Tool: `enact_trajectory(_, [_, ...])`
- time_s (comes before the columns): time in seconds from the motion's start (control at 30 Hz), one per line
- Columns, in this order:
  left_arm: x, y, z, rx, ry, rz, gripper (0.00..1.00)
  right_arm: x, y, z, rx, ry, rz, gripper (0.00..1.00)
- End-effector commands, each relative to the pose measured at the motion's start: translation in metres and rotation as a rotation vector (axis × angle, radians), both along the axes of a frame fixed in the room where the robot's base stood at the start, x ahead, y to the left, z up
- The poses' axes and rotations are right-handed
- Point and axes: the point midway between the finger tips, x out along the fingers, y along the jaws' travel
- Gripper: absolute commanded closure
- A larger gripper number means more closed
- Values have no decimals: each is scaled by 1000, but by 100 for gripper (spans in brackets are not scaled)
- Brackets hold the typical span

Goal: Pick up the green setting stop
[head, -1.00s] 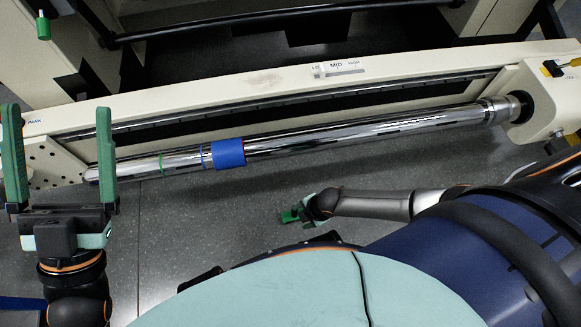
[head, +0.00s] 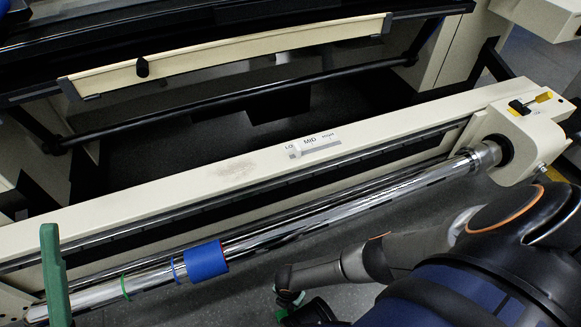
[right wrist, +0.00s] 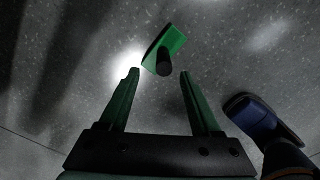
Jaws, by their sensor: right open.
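In the right wrist view, a green block with a black cylindrical knob (right wrist: 174,42), which looks like the green setting stop, is seen against the grey floor. It lies just beyond the fingertips of my right gripper (right wrist: 160,72), which is open with nothing between its fingers. What the block rests on is not clear. In the head view my right gripper is small and dark at the bottom, partly cut off. One green finger of my left gripper (head: 54,278) shows at the left edge; its other finger is out of frame.
A polished bar (head: 345,188) with a blue collar (head: 205,260) and a thin green ring (head: 125,287) runs along a cream beam (head: 190,186) marked MID. A yellow-and-black switch (head: 530,104) sits on the right end housing. A blue-and-black part (right wrist: 262,117) stands right of my right gripper.

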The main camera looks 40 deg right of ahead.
Motion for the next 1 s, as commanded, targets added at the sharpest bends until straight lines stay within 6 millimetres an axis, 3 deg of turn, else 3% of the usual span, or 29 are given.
enact_trajectory(0.17, [0, -1, -9, 4, 2, 2, 6, -1, 0, -10, 0, 0, 1, 36])
enact_trajectory(0.5, [2, -5, -47, 38, 11, 16, 6, -6, -1, -53, 0, -1, 0, 36])
enact_trajectory(0.83, [2, -7, -48, 34, 16, 17, 6, -6, -1, -56, 0, -1, -1, 36])
enact_trajectory(1.0, [2, -6, -48, 33, 16, 17, 6, -6, -1, -56, 0, -1, 0, 52])
